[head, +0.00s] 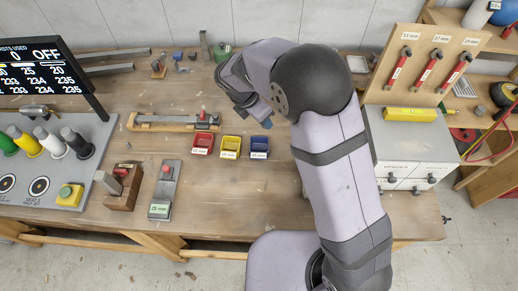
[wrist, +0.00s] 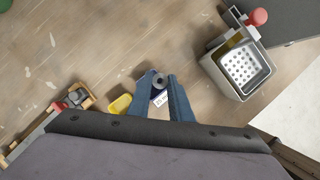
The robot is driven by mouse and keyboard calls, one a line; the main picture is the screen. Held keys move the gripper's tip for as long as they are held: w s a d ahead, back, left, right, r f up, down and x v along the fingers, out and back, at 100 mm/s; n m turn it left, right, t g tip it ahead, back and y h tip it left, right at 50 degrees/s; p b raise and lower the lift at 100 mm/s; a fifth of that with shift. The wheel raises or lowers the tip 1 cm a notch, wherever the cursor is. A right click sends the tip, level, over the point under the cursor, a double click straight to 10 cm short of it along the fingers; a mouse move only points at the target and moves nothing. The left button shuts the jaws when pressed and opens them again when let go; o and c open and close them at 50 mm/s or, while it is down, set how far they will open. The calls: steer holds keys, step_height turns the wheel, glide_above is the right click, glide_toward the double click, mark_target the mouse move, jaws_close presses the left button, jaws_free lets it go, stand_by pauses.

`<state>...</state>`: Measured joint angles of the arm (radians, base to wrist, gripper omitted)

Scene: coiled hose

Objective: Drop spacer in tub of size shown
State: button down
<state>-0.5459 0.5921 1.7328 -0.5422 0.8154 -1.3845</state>
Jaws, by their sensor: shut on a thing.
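My gripper (wrist: 160,82) has blue fingers shut on a small grey ring-shaped spacer (wrist: 160,79). In the wrist view the blue tub (wrist: 154,97) with a white label shows behind the spacer, partly hidden by the fingers. The yellow tub (wrist: 120,104) is just left of it. In the head view the red tub (head: 202,141), yellow tub (head: 231,143) and blue tub (head: 259,143) stand in a row. Their label digits are too small to read surely. The green gauge display (head: 160,210) appears to read 25 mm. The spacer is hidden in the head view.
A rail fixture (head: 175,122) lies behind the tubs. A grey panel with coloured pegs (head: 55,165) is at left, beside a wooden block (head: 122,188). A grey drawer cabinet (head: 405,145) is at right. A perforated tray (wrist: 245,66) shows in the wrist view. Bench space before the tubs is clear.

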steer(key=shift+f, duration=0.1)
step_height(320, 180, down, 6)
steer(key=b, duration=0.6)
steer(key=c, duration=1.5)
jaws_free()
steer(key=shift+c, duration=0.2)
steer(key=b+v, duration=0.2)
steer(key=v, duration=0.5)
steer(key=shift+r, duration=0.25)
steer(key=shift+a, duration=0.1)
